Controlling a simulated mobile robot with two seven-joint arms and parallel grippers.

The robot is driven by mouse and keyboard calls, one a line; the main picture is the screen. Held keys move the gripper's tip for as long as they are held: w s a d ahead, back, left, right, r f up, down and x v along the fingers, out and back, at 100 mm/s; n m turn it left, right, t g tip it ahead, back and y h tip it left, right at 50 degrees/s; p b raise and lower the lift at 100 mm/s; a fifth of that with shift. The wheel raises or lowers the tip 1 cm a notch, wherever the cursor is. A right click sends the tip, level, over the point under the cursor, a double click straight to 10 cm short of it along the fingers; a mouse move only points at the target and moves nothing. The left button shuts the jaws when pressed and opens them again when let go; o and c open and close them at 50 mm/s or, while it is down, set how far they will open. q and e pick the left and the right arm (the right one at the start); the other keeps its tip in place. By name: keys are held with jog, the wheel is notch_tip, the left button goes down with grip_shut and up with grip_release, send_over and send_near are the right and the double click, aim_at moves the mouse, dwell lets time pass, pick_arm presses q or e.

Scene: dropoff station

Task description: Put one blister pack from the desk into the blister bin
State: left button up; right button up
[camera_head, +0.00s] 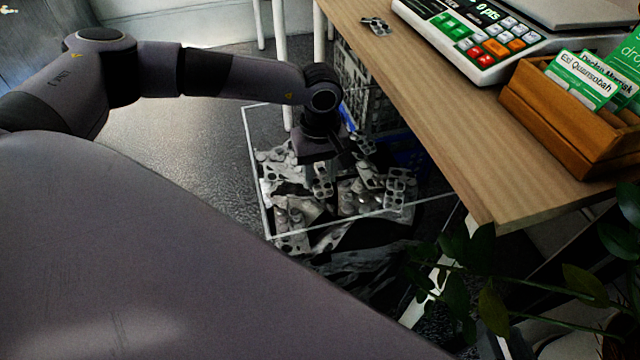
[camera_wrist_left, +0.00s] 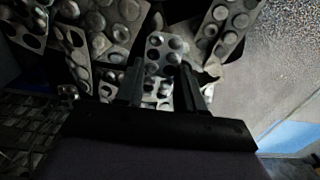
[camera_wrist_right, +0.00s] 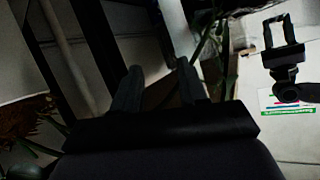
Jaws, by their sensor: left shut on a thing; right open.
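The blister bin (camera_head: 330,227) is a clear box with a pale rim beside the desk (camera_head: 440,110), holding many silver blister packs in a heap. My left gripper (camera_head: 322,163) is over the bin, pointing down. It is shut on a blister pack (camera_head: 322,184), which also shows between the fingers in the left wrist view (camera_wrist_left: 166,50). I cannot tell whether this pack touches the heap. Another blister pack (camera_head: 376,26) lies on the desk near its far left edge. My right gripper (camera_wrist_right: 157,85) is open and empty in the right wrist view; the head view does not show it.
A scale with coloured keys (camera_head: 480,35) and a wooden card box (camera_head: 570,120) stand on the desk. Plant leaves (camera_head: 490,290) are at the lower right. A blue crate (camera_head: 408,152) stands under the desk behind the bin. The floor left of the bin is clear.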

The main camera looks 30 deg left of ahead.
aim_at(320, 178)
pick_arm(q)
jog(key=shift+f, duration=1.65)
pick_arm(e)
jog(key=shift+a+f+y, duration=0.2)
jog(key=shift+a+y, duration=0.1)
jog(key=shift+a, duration=0.05)
pick_arm(q)
jog(key=shift+b, duration=0.3)
jog(key=shift+f, duration=0.15)
jog(key=o, duration=1)
pick_arm(e)
jog(key=shift+w+a+r, duration=0.15)
jog(key=shift+w, duration=0.05)
pick_arm(q)
jog(key=shift+r, duration=0.25)
notch_tip(320, 178, up, 12)
jog(key=p, duration=0.3)
jog(key=shift+p, duration=0.3)
pick_arm(e)
jog(key=d, duration=0.1)
jog(key=d+h, duration=0.1)
jog(key=s+d, duration=0.1)
jog(key=shift+s+r+h, duration=0.1)
jog(key=shift+r+h, duration=0.2)
jog(key=shift+r, duration=0.1)
